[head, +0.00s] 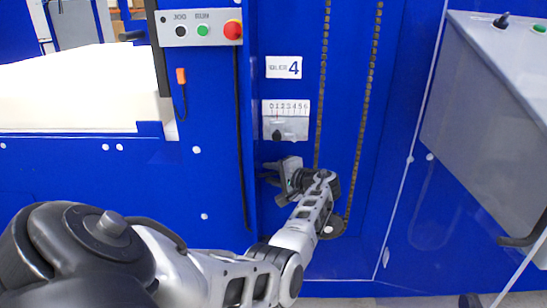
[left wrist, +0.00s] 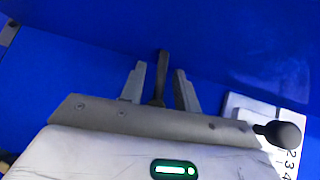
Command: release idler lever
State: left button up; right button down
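My left gripper (head: 270,173) is in front of the blue machine wall, just below the scale plate (head: 286,108). In the left wrist view my left gripper (left wrist: 160,78) is open, with one finger on each side of a dark upright lever (left wrist: 160,70). Gaps show between the lever and both fingers. The lever's lower end is hidden behind the gripper body. In the head view the gripper mostly hides the lever. My right gripper is not in view.
A black knob (left wrist: 283,134) sits at the numbered plate, close to the gripper's right side. Two chains (head: 371,90) run down the recess to a dark sprocket (head: 332,229). A control box with a red button (head: 233,30) is above left. A grey cabinet (head: 490,110) stands right.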

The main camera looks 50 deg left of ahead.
pick_arm(q)
jog(key=shift+d, duration=0.1)
jog(key=v, duration=1.6)
jog(key=shift+p, duration=0.4)
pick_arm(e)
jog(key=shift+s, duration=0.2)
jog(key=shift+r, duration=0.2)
pick_arm(q)
jog(key=s+d+f+m+t+h+p, duration=0.2)
jog(key=s+d+f+t+h, duration=0.15)
jog(key=f, duration=0.25)
jog(key=s+d+f+m+t+h+p, duration=0.25)
jog(key=d+f+t, duration=0.2)
jog(key=f, duration=0.25)
jog(key=s+d+r+t+h+p, duration=0.1)
jog(key=s+d+r+t+h, duration=0.1)
jog(key=s+d+h, duration=0.4)
jog(key=s+d+r+n+t+h+p, duration=0.1)
jog(key=s+d+h, duration=0.5)
jog(key=d, duration=0.9)
notch_tip(320, 180, up, 2)
jog(key=s+t+p, duration=0.1)
jog(key=s, duration=0.2)
jog(key=shift+d+h, duration=0.2)
jog(key=shift+h, duration=0.1)
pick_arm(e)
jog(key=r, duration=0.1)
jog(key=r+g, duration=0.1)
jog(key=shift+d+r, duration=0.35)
